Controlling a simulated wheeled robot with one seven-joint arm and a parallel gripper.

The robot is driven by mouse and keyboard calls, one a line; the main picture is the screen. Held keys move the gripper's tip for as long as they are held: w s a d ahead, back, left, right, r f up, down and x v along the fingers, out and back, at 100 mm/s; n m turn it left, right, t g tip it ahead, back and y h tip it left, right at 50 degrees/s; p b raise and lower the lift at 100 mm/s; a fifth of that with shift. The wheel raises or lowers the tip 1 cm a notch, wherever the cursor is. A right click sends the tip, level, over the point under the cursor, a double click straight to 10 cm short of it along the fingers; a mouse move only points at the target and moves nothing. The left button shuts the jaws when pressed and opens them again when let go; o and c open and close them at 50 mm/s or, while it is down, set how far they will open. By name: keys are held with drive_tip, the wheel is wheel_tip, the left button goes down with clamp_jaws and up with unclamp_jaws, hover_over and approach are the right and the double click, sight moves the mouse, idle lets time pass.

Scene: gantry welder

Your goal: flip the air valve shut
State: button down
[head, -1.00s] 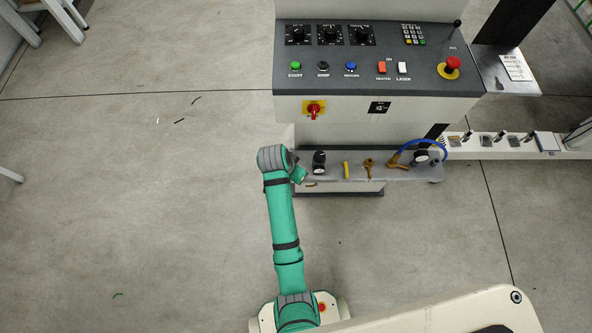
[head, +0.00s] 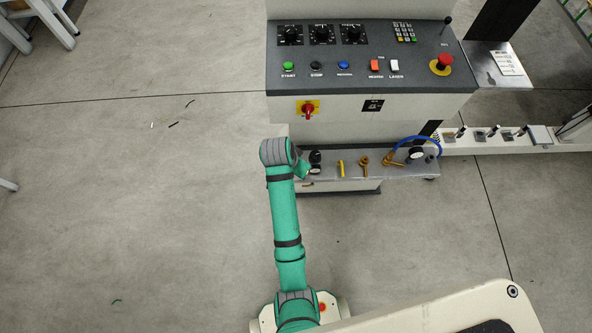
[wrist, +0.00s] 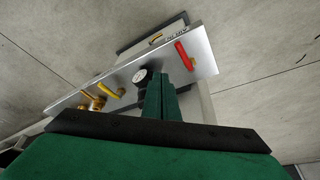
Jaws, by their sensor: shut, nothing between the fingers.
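The valve with a red lever (wrist: 185,56) stands on a grey metal shelf (wrist: 203,50). It is beside a partly readable label that seems to begin "AIR". The lever lies crosswise to the shelf's long edge. My gripper (wrist: 162,80) is shut and empty, its green fingers together between the red lever and a round gauge (wrist: 140,76). The fingers look close to both, but contact cannot be told. In the head view my arm hides the red lever, and the gripper is mostly hidden above the shelf's left end (head: 330,182).
A yellow lever (wrist: 111,91) and a brass fitting (wrist: 94,103) are further along the shelf. A blue hose (head: 424,139) arches at its right end. The control console (head: 365,75) overhangs behind, with a red rotary switch (head: 308,110). Floor at the left is open.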

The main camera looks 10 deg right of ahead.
drive_tip(key=w+v, duration=0.1)
drive_tip(key=v, duration=0.5)
drive_tip(key=shift+w+a+r, duration=0.2)
drive_tip(key=shift+w+r, duration=0.05)
drive_tip(key=shift+w, duration=0.05)
drive_tip(key=s+a+f+n+t+y, duration=0.1)
drive_tip(key=s+a+f+n+t, duration=0.2)
drive_tip(key=s, duration=0.4)
drive_tip(key=s+a+f+n+t, duration=0.1)
drive_tip(key=s+f+n+t, duration=0.25)
drive_tip(key=s, duration=0.35)
drive_tip(key=s+a+r+n+t+y, duration=0.1)
drive_tip(key=s+a+r+t, duration=0.1)
drive_tip(key=s+r, duration=0.6)
drive_tip(key=s+a+r+n+t+y, duration=0.1)
drive_tip(key=s+a+r+n+t, duration=0.1)
drive_tip(key=s+r, duration=0.6)
drive_tip(key=shift+s+a+r+t, duration=0.3)
drive_tip(key=shift+a+r+t, duration=0.2)
drive_tip(key=shift+t, duration=0.65)
drive_tip(key=shift+n, duration=0.25)
